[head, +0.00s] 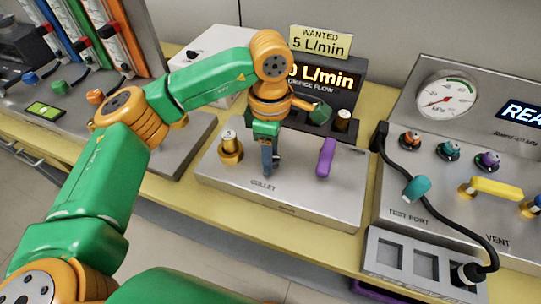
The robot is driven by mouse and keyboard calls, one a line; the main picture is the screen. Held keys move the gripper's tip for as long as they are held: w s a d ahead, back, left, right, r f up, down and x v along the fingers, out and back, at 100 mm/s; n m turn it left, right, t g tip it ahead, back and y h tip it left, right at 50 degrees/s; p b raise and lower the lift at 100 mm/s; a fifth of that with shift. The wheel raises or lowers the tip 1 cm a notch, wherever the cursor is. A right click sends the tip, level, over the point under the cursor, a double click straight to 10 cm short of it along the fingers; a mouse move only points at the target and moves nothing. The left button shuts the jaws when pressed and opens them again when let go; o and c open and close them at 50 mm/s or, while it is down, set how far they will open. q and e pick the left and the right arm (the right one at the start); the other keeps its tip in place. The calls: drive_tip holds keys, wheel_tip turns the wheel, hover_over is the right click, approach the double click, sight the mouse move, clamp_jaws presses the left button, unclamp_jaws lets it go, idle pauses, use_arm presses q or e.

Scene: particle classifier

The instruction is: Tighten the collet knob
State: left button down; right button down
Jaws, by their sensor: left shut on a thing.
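My left arm reaches in from the left over the grey orifice-flow unit (315,207). My left gripper (270,168) points down just above the "COLLET" label on the unit's top. Its fingers are closed together on something at that spot. The collet knob itself is hidden by the gripper, so its shape and turn cannot be seen. My right gripper is not in view.
A brass fitting (230,150) stands left of the gripper and a purple lever (326,158) stands to its right. The display (322,76) is behind. A test-port panel with a gauge (446,98) and black hose (432,205) is at right.

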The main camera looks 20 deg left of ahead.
use_arm(q)
drive_tip(key=shift+m+b, duration=0.3)
drive_tip(key=shift+m, duration=0.9)
drive_tip(key=shift+r, duration=0.1)
drive_tip(key=shift+c, duration=1.8)
unclamp_jaws()
wheel_tip(320, 180, up, 7)
